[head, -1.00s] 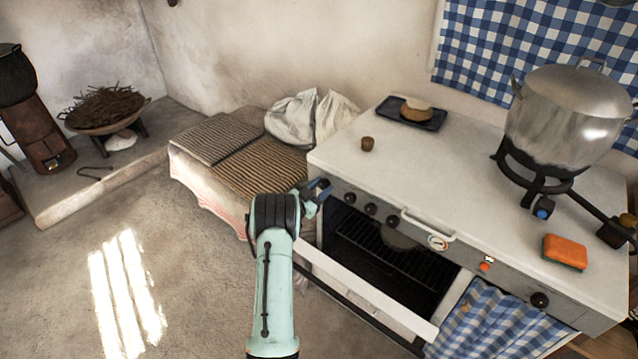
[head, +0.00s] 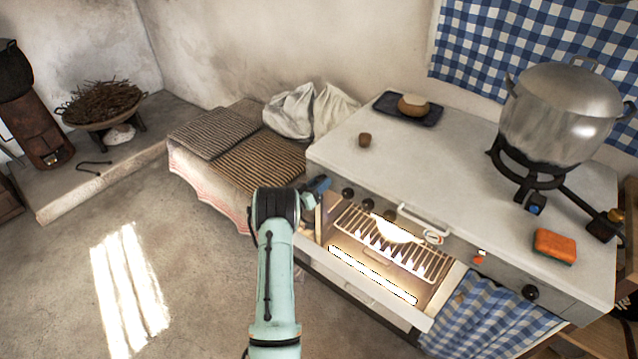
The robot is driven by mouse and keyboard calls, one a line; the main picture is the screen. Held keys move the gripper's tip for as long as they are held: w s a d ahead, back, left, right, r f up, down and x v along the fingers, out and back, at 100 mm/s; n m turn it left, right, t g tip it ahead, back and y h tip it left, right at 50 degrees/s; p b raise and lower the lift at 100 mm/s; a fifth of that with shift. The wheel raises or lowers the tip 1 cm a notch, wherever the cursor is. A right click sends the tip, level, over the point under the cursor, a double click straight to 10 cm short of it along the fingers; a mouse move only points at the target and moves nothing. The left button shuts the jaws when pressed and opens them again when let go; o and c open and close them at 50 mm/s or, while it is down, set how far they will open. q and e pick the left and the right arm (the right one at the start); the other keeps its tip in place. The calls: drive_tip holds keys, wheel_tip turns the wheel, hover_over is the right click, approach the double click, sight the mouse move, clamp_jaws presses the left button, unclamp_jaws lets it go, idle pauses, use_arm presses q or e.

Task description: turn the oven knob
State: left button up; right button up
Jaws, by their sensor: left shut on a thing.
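The white oven (head: 345,160) stands at the right with its door down. Its front panel carries several dark knobs, with one (head: 348,193) just right of my left gripper, then another (head: 368,204) and another (head: 390,215). My left gripper (head: 320,186) is at the left end of this panel, shut on the oven knob there. That knob is mostly hidden behind the gripper. My right gripper is not in view.
A large metal pot (head: 560,115) stands on a burner on the stove top. An orange sponge (head: 555,246), a small brown cup (head: 364,140) and a dark tray (head: 385,103) with a round item are also there. The lowered oven door (head: 350,290) juts out beside my left arm.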

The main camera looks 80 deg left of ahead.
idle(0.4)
use_arm(q)
drive_tip(key=o, duration=1.1)
drive_tip(key=shift+c, duration=0.2)
drive_tip(key=v, duration=1.3)
drive_tip(key=shift+s+d, duration=0.15)
drive_tip(key=shift+s, duration=0.05)
